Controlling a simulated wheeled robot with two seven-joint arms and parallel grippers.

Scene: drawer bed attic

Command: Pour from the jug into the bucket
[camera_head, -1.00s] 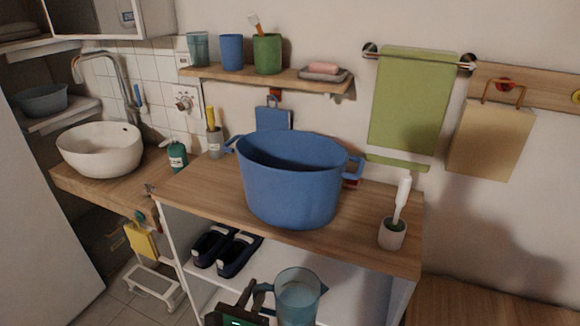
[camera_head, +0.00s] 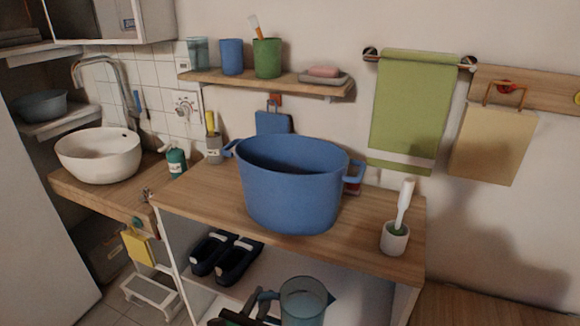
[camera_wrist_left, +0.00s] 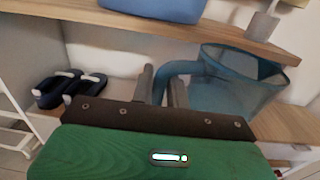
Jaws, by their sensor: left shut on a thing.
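The translucent blue jug (camera_head: 303,303) is at the bottom of the head view, in front of the cabinet and below the counter top. My left gripper (camera_head: 262,312) is shut on its handle, left of the jug body. The left wrist view shows the gripper's fingers (camera_wrist_left: 160,88) on the handle and the upright jug (camera_wrist_left: 232,82) to the right. I cannot tell what is in the jug. The large blue bucket (camera_head: 290,190), with two side handles, stands upright on the wooden counter, above and behind the jug. My right gripper is not in view.
The counter top (camera_head: 345,240) overhangs the jug's level. A white brush holder (camera_head: 395,238) stands at its right end. Dark slippers (camera_head: 226,256) lie on the shelf below. A washbasin (camera_head: 98,155) and soap bottle (camera_head: 176,160) are left. A shelf with cups (camera_head: 231,57) hangs above.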

